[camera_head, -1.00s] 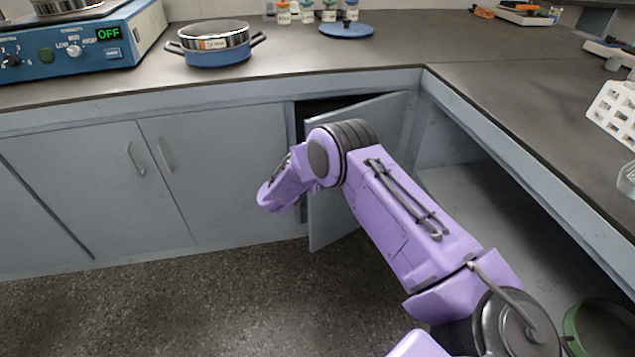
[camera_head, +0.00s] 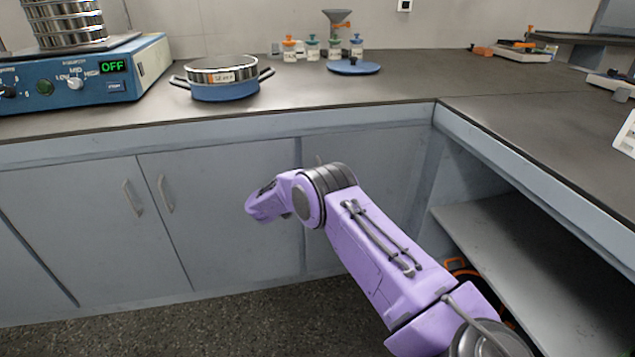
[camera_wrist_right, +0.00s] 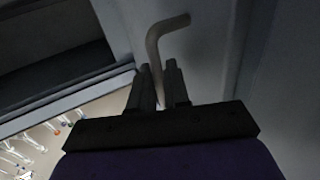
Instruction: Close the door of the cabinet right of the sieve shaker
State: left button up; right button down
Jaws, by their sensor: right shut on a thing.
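The grey cabinet door (camera_head: 385,155) is right of the sieve shaker (camera_head: 75,75), near the counter's inner corner. It looks flush with the cabinet front, with no dark gap along its visible edges; my right arm covers its lower part. The tip of its handle (camera_head: 319,160) shows above my arm. In the right wrist view the bent metal handle (camera_wrist_right: 160,50) runs down between the fingers of my right gripper (camera_wrist_right: 160,85), which is shut on it. My right gripper is hidden behind my arm in the head view. My left gripper is not in view.
A closed double-door cabinet (camera_head: 90,220) stands left of this door. An open shelf bay (camera_head: 540,270) is on the right.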

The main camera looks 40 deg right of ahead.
jog(key=shift+w+d+r, duration=0.2)
jog(key=shift+r, duration=0.2)
jog(key=c, duration=1.3)
grip_release()
jog(key=shift+f, duration=0.1)
jog(key=a, duration=0.3)
jog(key=a+p, duration=0.1)
jog(key=a, duration=0.3)
jog(key=w+a, duration=0.1)
jog(key=a, duration=0.2)
jog(key=shift+a+f, duration=0.15)
jog(key=shift+a, duration=0.2)
